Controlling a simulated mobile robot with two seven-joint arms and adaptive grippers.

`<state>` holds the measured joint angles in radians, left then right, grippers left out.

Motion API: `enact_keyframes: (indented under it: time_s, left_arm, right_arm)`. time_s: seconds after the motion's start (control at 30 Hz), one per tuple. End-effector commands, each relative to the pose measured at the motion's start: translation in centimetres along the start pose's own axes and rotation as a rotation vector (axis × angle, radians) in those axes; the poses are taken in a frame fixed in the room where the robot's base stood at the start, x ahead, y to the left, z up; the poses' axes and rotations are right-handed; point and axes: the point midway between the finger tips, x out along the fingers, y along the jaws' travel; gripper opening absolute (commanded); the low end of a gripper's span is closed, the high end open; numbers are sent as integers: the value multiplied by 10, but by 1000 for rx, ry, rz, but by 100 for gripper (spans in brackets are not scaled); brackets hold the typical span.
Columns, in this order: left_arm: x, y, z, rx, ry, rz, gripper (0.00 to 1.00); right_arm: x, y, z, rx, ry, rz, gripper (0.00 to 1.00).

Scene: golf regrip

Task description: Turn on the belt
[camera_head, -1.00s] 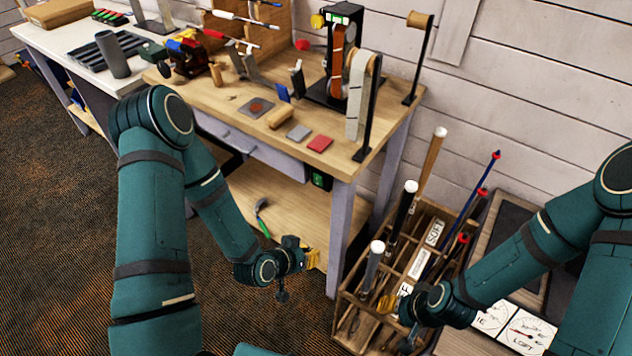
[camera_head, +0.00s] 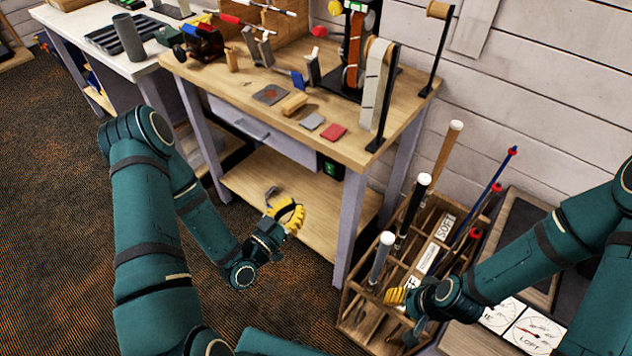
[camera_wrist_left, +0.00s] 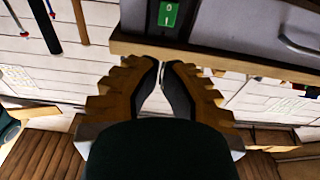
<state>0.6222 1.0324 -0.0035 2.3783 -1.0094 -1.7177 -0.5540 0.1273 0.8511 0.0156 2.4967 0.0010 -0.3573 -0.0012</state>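The belt sander (camera_head: 354,50) stands at the back of the wooden workbench (camera_head: 290,120), with a vertical orange-brown belt. A small green switch (camera_head: 330,168) is on the bench's front, below the top near the right corner. In the left wrist view the switch (camera_wrist_left: 168,14) shows 0 and 1 marks, beyond and above the fingertips. My left gripper (camera_head: 297,212) is below and left of the switch, apart from it, with its yellow fingers almost meeting at the tips and nothing between them. My right gripper (camera_head: 392,296) is by the club rack; its finger gap is unclear.
A wooden rack (camera_head: 358,318) holding several golf clubs stands right of the bench. A drawer (camera_head: 262,135) is left of the switch. A tape roll stand (camera_head: 385,100) is at the bench's right edge.

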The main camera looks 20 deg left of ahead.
Motion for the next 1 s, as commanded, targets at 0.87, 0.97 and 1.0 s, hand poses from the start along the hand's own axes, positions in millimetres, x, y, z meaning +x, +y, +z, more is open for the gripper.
enact_keyframes:
  time_s: [0.87, 0.97, 1.0]
  left_arm:
    - [133, 0, 0, 0, 0, 0, 0]
    - [136, 0, 0, 0, 0, 0, 0]
    - [136, 0, 0, -1, 0, 0, 0]
  right_arm:
    - [10, 4, -1, -1, 5, 0, 47]
    - [10, 4, -1, -1, 5, 0, 47]
    - [10, 4, -1, -1, 6, 0, 47]
